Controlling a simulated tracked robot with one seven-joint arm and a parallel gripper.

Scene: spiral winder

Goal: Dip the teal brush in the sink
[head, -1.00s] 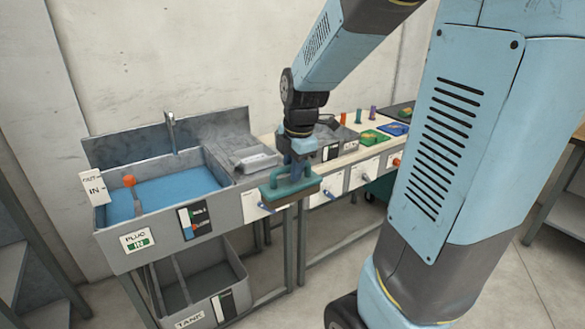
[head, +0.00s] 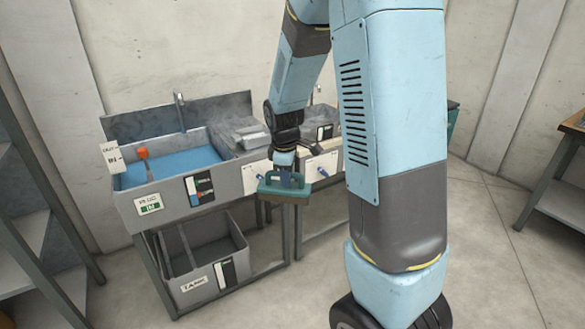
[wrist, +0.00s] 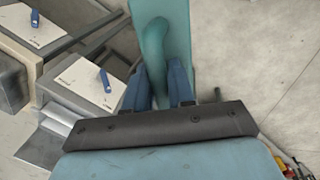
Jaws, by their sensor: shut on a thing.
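The teal brush (head: 284,190) hangs from my gripper (head: 286,178) in the head view, in front of the bench and to the right of the sink. In the wrist view my gripper (wrist: 160,92) has its blue fingers shut around the handle of the brush (wrist: 158,45). The brush is level, with its darker bristle side down. The sink (head: 150,197) is a grey basin at the left, filled with blue water (head: 180,168). The brush is outside the basin, clear of its right end.
An orange knob (head: 142,152) stands up at the sink's left. A tap (head: 180,110) rises at the back wall. A grey tank (head: 205,262) sits below. Drawers with blue handles (head: 322,171) lie behind the brush. A shelf stands at the far left; open floor lies in front.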

